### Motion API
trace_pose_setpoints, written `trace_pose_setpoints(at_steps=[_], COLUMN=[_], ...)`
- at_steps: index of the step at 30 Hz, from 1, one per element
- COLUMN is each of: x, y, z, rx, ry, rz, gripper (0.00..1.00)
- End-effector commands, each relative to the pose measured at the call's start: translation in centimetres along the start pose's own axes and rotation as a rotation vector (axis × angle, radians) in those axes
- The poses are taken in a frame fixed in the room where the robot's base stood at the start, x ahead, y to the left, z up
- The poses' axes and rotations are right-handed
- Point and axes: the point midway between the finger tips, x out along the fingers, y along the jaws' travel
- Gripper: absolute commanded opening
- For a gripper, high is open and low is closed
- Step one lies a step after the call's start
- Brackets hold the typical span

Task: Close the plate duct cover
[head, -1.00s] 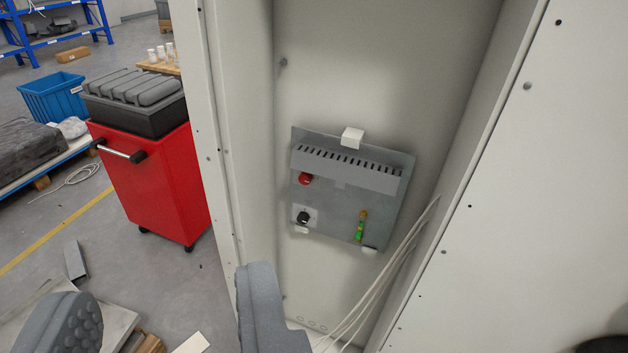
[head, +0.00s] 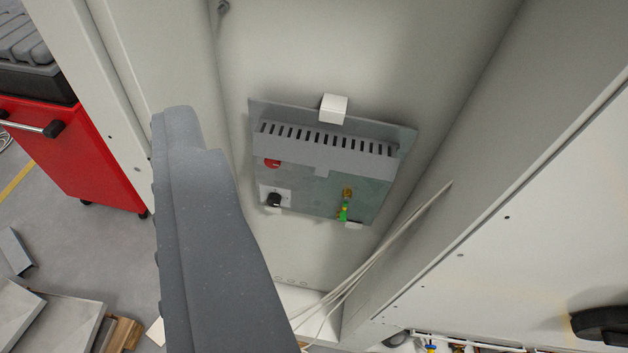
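A grey metal plate (head: 403,143) is fixed inside the pale cabinet recess. A duct with a slotted top and a light grey front cover (head: 350,164) runs across its upper part. A small tab hangs at the cover's lower middle; I cannot tell how far the cover stands open. The red button (head: 272,163) is partly hidden under it. My gripper (head: 180,113) shows as one large grey finger left of the plate, apart from it in the picture. The other finger is not distinguishable, so its opening is unclear.
A white block (head: 333,108) sits at the plate's top edge. A black knob (head: 275,200) and a green-yellow part (head: 344,206) are lower on the plate. Pale cables (head: 385,241) run along the right. Cabinet walls enclose both sides. A red cabinet (head: 75,150) stands left.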

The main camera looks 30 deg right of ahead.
Motion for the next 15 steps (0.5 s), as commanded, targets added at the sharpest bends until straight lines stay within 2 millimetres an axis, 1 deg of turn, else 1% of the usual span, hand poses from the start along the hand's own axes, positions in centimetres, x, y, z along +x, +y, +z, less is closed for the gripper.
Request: trace_pose_setpoints(at_steps=[2,5,8,9,11,12,15], x=[0.4,2.1,5.6,7.3,9.9,11.7,15.7], y=[-0.1,-0.4,-0.7,-0.8,-1.0,-0.9,-0.4], z=[0.2,1.3,3.4,4.3,6.1,7.4,10.5], rx=[0.002,0.013,0.035,0.049,0.072,0.090,0.129], ry=[0.003,0.023,0.061,0.088,0.129,0.158,0.236], rz=[-0.001,-0.004,-0.008,-0.007,-0.002,0.005,0.034], gripper=[0.44,0.44,0.44,0.44,0.44,0.44,0.44])
